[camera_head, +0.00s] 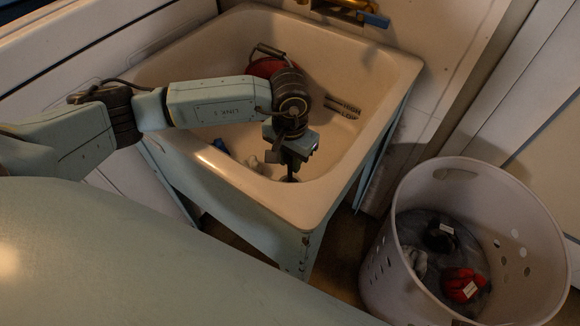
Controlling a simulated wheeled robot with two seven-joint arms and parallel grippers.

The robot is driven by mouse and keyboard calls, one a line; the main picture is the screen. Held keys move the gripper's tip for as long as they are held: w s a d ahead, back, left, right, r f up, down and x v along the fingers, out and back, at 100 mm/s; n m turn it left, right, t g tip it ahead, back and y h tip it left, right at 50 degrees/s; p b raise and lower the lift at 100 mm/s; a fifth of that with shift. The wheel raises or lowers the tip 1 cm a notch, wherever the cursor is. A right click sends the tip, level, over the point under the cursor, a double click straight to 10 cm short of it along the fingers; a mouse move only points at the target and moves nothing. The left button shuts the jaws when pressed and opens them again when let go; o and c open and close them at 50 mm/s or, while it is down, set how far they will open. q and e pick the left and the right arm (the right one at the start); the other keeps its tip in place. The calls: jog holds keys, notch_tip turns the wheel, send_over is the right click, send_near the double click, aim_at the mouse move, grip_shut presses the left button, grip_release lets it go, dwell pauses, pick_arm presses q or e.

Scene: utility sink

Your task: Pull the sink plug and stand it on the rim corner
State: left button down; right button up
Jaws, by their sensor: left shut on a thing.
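The pale utility sink (222,186) stands in the middle of the view, with its near rim corner (303,226) towards me. My left gripper (289,165) reaches down into the basin near its front and is shut on a small dark thing (290,178), which looks like the sink plug. The gripper and wrist hide most of it, and I cannot tell whether it sits in the drain or is lifted clear. My right gripper is not in view.
A red object (264,67) lies at the back of the basin, partly behind my left arm. Small blue (220,146) and whitish (252,162) items lie near the gripper. A brass tap (352,5) is at the back. A white basket (388,240) with several items stands at right.

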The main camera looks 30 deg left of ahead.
pick_arm(q)
jog(key=shift+w+r, duration=0.1)
jog(key=shift+r, duration=0.25)
notch_tip(320, 180, up, 8)
jog(key=shift+r+p, duration=0.2)
jog(key=shift+p, duration=1.05)
jog(key=shift+r, duration=0.45)
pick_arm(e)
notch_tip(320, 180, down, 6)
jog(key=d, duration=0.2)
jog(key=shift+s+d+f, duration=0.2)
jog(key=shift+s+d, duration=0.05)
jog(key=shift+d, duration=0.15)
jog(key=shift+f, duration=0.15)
pick_arm(q)
jog(key=shift+b, duration=0.3)
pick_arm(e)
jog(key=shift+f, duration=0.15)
